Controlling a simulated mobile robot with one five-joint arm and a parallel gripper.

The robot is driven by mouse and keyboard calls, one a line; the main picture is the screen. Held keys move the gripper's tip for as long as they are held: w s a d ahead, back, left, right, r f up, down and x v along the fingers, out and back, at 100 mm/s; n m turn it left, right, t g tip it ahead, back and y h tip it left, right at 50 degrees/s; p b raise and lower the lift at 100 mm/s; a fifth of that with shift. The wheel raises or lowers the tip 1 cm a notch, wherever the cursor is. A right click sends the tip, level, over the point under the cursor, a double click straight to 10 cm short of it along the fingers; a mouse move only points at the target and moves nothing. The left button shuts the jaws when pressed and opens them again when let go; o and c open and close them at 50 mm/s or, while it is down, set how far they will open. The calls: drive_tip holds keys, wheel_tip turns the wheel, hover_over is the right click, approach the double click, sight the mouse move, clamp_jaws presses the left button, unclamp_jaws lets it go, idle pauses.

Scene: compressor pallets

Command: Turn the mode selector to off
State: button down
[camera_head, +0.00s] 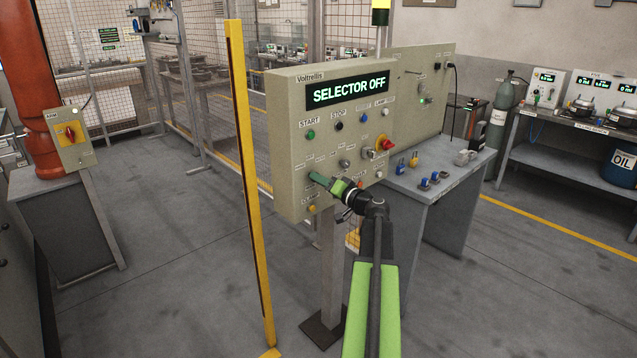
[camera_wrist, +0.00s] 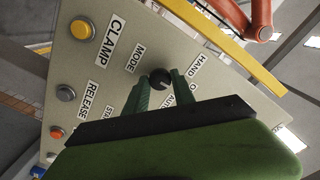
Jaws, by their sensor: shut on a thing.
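The mode selector (camera_wrist: 160,77) is a round black knob next to the MODE label in the wrist view. The labels HAND and AUTO, and a partly hidden one starting with O, are beside it. The green fingers of my gripper (camera_head: 313,177) reach the lower left of the beige Voltrellis panel (camera_head: 285,105) and are shut on the knob, one on each side. The fingers hide the knob in the head view, and its pointer cannot be made out. The panel display (camera_head: 348,91) reads SELECTOR OFF in green.
A yellow button (camera_wrist: 82,29) by CLAMP and a grey button (camera_wrist: 66,93) by RELEASE are near the knob. A yellow post (camera_head: 248,180) stands left of the panel. A grey table (camera_head: 440,185) with padlocks stands to the right. Open floor lies in front.

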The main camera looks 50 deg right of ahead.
drive_tip(key=c, duration=1.1)
unclamp_jaws()
drive_tip(key=shift+w+a, duration=0.1)
drive_tip(key=shift+o, duration=0.2)
drive_tip(key=s+a, duration=0.1)
drive_tip(key=s, duration=1.6)
drive_tip(key=shift+s, duration=0.25)
